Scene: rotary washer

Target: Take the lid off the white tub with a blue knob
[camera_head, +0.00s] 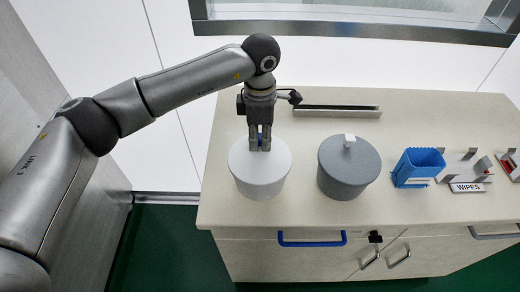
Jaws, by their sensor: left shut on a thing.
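The white tub (261,181) stands upright near the left end of the counter, with its flat white lid (246,162) on top. My left gripper (260,147) points straight down over the middle of the lid. My right gripper is not in view.
A grey tub (347,178) with a white knob stands close on the right. Further right are a blue holder (418,167) and a WIPES bracket (467,187). A metal rail (337,111) lies behind. The counter's front left strip (222,207) is clear.

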